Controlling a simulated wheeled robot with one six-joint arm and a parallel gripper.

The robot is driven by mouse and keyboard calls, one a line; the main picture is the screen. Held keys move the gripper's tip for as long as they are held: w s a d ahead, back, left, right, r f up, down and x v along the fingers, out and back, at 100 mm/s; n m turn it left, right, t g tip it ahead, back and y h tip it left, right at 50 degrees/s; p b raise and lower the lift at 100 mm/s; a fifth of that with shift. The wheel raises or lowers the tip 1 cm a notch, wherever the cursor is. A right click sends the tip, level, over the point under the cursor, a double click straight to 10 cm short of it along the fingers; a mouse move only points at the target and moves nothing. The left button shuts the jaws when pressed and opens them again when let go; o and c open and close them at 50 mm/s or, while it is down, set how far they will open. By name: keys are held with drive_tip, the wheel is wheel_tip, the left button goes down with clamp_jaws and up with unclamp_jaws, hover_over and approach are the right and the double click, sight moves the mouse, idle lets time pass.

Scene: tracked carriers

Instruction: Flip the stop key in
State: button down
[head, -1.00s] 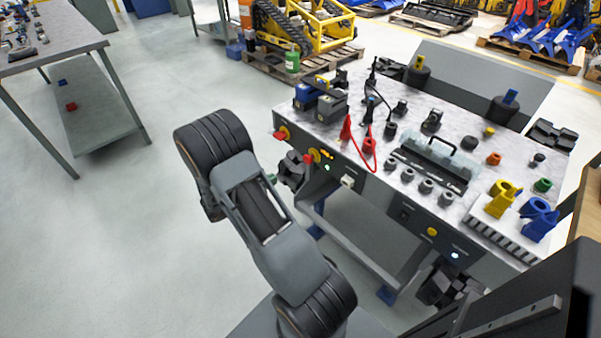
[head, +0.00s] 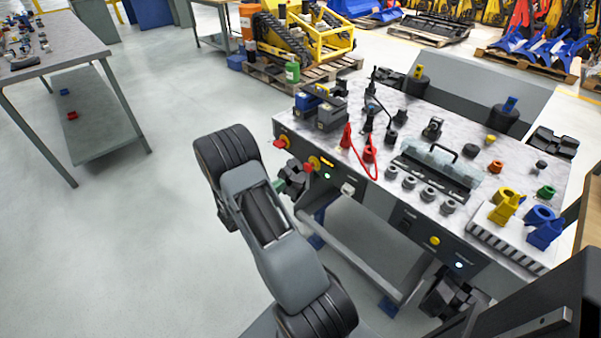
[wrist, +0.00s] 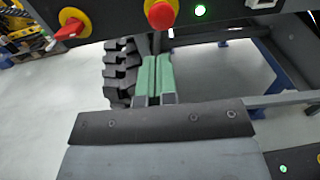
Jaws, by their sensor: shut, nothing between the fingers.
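A red turn key (head: 281,143) on a yellow disc sits at the left end of the workbench's front panel; it also shows at the upper left of the wrist view (wrist: 69,31). Beside it to the right is a round red button (wrist: 160,14) on a yellow base, also in the head view (head: 309,167). I cannot tell by any label which is the stop key. My gripper (wrist: 155,80) has green fingertips held together, empty. In the wrist view they are below the red button, apart from it. In the head view my gripper (head: 279,186) is partly hidden by my arm.
A green lamp (wrist: 200,10) is lit right of the red button. The bench top (head: 395,105) holds batteries, red leads and several fittings. Floor left of my arm is clear.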

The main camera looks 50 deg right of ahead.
sight(305, 168)
drive_tip(key=d, duration=0.9)
drive_tip(key=shift+s+d, duration=0.35)
drive_tip(key=shift+w, duration=0.1)
